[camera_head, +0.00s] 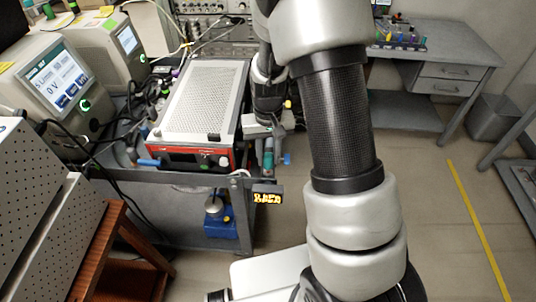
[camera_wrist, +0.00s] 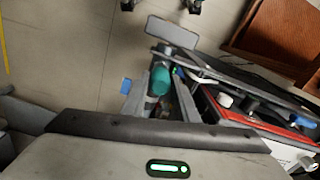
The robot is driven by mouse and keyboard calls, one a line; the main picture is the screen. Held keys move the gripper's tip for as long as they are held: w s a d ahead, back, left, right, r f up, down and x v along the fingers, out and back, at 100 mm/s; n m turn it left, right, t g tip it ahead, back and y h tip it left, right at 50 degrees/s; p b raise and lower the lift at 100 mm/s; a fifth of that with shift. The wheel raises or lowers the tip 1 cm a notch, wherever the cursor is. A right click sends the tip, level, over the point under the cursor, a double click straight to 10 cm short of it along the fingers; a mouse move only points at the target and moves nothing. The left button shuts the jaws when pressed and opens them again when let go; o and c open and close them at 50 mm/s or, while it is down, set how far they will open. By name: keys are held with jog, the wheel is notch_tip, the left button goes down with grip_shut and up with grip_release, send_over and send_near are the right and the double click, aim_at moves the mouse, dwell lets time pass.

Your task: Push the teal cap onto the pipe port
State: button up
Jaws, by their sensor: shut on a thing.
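The teal cap (camera_wrist: 160,81) is a small rounded piece between the fingers of my gripper (camera_wrist: 160,92) in the wrist view. My gripper is shut on it. In the head view the cap (camera_head: 268,160) shows as a small teal patch below my gripper (camera_head: 267,143), at the right side of the red-framed instrument. A grey fitting (camera_wrist: 164,63) lies right by the cap in the wrist view. I cannot tell whether it is the pipe port, or whether the cap touches it. My gripper and arm hide part of this area.
The red-framed instrument (camera_head: 184,156) with a perforated top stands on a grey cart (camera_head: 190,180), close left of my gripper. A blue handle (camera_head: 287,158) is just right of the cap. A drawer desk (camera_head: 440,75) stands back right. The floor (camera_head: 440,200) at right is clear.

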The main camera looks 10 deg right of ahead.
aim_at(268, 154)
jog(key=shift+f+b, duration=1.05)
jog(key=shift+f, duration=0.4)
jog(key=o, duration=1.1)
jog(key=shift+r, duration=0.1)
notch_tip(268, 154, up, 17)
jog(key=p, duration=0.1)
jog(key=shift+r+p, duration=0.15)
jog(key=shift+p, duration=0.2)
